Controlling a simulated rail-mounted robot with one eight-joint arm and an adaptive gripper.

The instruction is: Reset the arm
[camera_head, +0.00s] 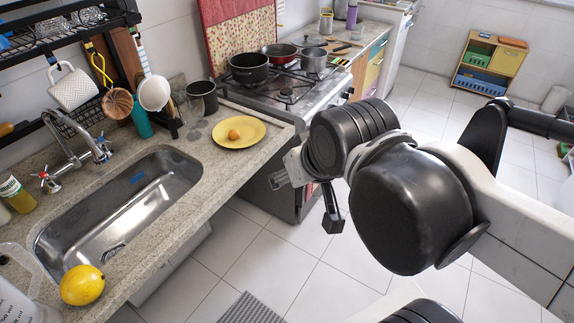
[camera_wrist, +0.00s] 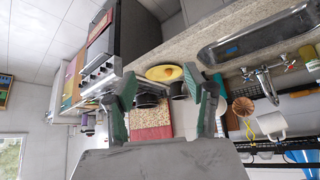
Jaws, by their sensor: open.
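My gripper (camera_wrist: 168,85) shows in the wrist view with its two dark green fingers spread apart and nothing held between them. In the head view my gripper (camera_head: 331,212) is partly hidden by my own wrist; a dark finger hangs down above the tiled floor, in front of the stove and clear of the counter. My arm comes in from the right. The wrist view is turned over, with the counter (camera_wrist: 222,72) at the top.
The counter holds a steel sink (camera_head: 120,212), a yellow plate (camera_head: 238,131) with a round orange-brown item, and a yellow fruit (camera_head: 82,285). Pots stand on the stove (camera_head: 285,88). A black rack (camera_head: 68,38) hangs above the sink. Tiled floor (camera_head: 262,262) lies open below my arm.

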